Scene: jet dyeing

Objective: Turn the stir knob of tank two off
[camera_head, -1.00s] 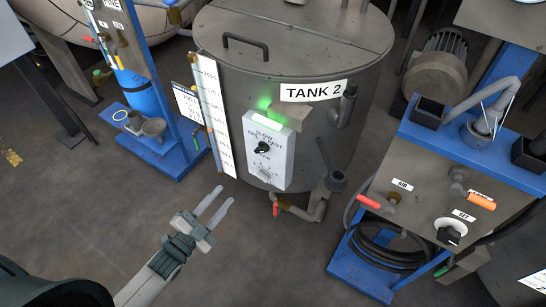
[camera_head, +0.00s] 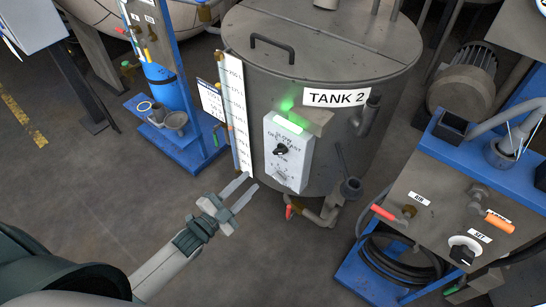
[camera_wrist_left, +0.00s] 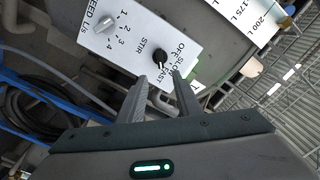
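Tank two (camera_head: 335,88) is a grey drum labelled TANK 2. A white control panel (camera_head: 302,168) on its front carries the black stir knob (camera_head: 281,149), with SLOW, OFF and FAST marked around it. The stir knob (camera_wrist_left: 158,64) also shows in the left wrist view, upside down, just beyond the fingertips; its exact setting is hard to read. A second, grey speed knob is on the same panel. My left gripper (camera_head: 249,182) is open and empty, lower left of the panel and apart from the knob. My right gripper is out of view.
A green lamp (camera_head: 289,123) glows above the stir knob. A white level scale (camera_head: 236,113) stands left of the panel. A pipe with a red-handled valve (camera_head: 289,211) is below. A blue-framed station (camera_head: 448,158) stands right. Open floor lies left of my arm.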

